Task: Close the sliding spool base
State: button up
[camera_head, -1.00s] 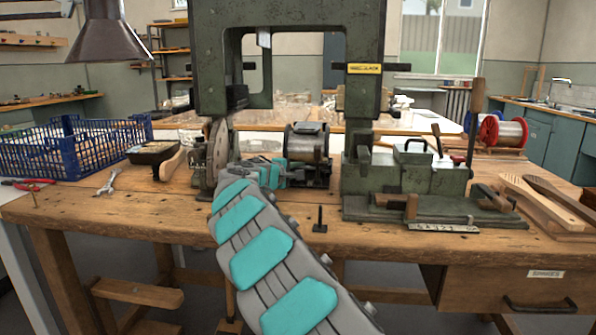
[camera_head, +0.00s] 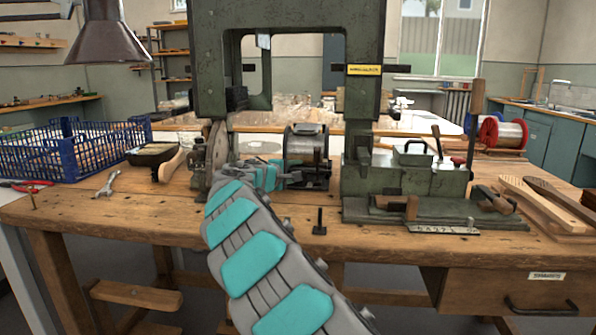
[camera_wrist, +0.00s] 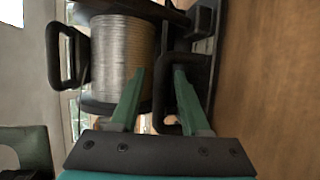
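The spool of silver wire (camera_head: 308,147) stands in a dark holder on the workbench, left of the green machine's right-hand block. In the wrist view the wire spool (camera_wrist: 122,55) fills the upper left, on a dark base (camera_wrist: 205,55). My gripper (camera_head: 284,178) is low in front of the spool's left side. In the wrist view its green fingers (camera_wrist: 160,72) are apart and point at the spool base. A black loop handle (camera_wrist: 161,108) shows at the right finger, with one bar between the fingers. I cannot tell whether they touch it.
The tall green machine frame (camera_head: 210,60) rises around the spool. A short black post (camera_head: 319,222) stands near the bench's front edge. A blue crate (camera_head: 75,150), a wrench (camera_head: 108,183) and a brush (camera_head: 172,166) lie left. The bench (camera_head: 130,215) front is mostly clear.

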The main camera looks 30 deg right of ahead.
jog(key=v, duration=0.6)
jog(key=shift+s+a+r+b, duration=0.1)
jog(key=shift+a+r+b, duration=0.1)
jog(key=shift+b, duration=0.15)
